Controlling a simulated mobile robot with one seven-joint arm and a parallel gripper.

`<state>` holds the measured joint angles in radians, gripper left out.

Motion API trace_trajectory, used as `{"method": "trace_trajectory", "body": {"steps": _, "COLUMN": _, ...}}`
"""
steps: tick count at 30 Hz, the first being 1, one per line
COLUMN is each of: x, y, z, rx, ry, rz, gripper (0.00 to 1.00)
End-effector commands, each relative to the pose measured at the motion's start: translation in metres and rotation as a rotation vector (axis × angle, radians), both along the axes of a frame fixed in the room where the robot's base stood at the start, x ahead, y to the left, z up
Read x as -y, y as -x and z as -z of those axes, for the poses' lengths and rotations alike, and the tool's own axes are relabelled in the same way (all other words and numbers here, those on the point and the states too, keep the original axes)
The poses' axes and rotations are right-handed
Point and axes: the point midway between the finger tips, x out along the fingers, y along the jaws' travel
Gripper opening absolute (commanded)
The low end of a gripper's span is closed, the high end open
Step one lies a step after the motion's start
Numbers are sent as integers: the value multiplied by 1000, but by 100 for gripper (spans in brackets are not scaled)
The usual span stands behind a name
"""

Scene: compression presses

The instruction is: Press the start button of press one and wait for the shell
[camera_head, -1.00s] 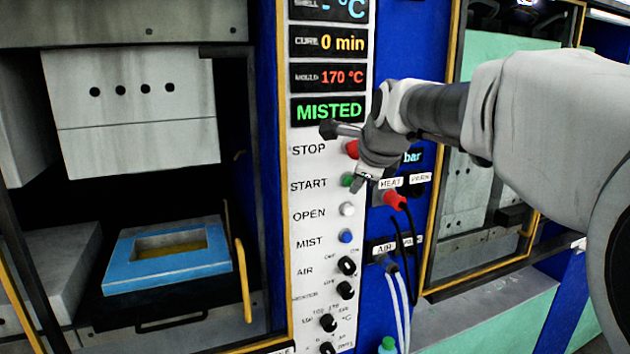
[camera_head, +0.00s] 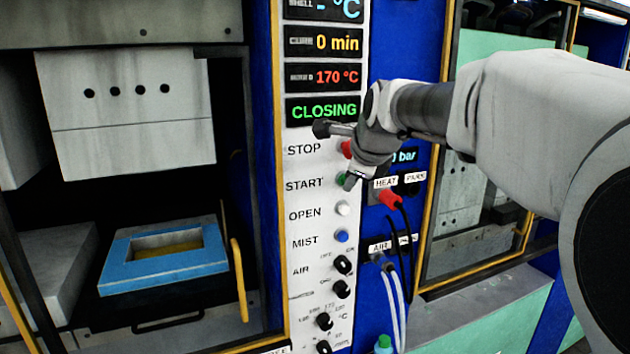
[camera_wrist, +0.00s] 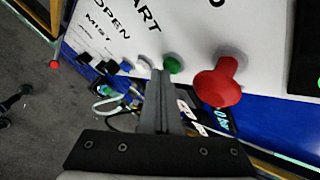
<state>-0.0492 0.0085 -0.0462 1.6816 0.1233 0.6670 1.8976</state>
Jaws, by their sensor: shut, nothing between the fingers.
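The press control panel (camera_head: 303,260) stands upright at the middle of the head view. Its display (camera_head: 322,110) reads CLOSING in green, with 0 min and 170 °C above it. The green START button (camera_head: 341,179) sits below the red STOP button (camera_head: 347,149). My gripper (camera_head: 350,183) is shut and empty, with its tip at the START button; I cannot tell whether it touches. In the wrist view the shut fingers (camera_wrist: 158,80) point at the panel beside the green button (camera_wrist: 173,65). The upper platen (camera_head: 130,150) is raised above the blue-framed lower mould (camera_head: 205,262).
White OPEN (camera_head: 342,208) and blue MIST (camera_head: 341,236) buttons lie just below START, with black knobs under them. Red HEAT plug (camera_head: 390,199) and hanging cables are right of the panel. A yellow handle (camera_head: 238,280) stands at the press opening. Another press is at right.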

Motion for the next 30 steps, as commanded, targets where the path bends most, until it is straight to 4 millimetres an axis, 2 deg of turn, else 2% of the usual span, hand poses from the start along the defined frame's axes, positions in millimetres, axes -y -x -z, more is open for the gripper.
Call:
{"method": "trace_trajectory", "body": {"steps": 14, "x": -1, "y": -2, "z": 0, "rx": 2, "ry": 0, "rz": -2, "gripper": 0}}
{"method": "trace_trajectory", "body": {"steps": 30, "x": 5, "y": 16, "z": 0, "rx": 1, "ry": 0, "rz": 0, "gripper": 0}}
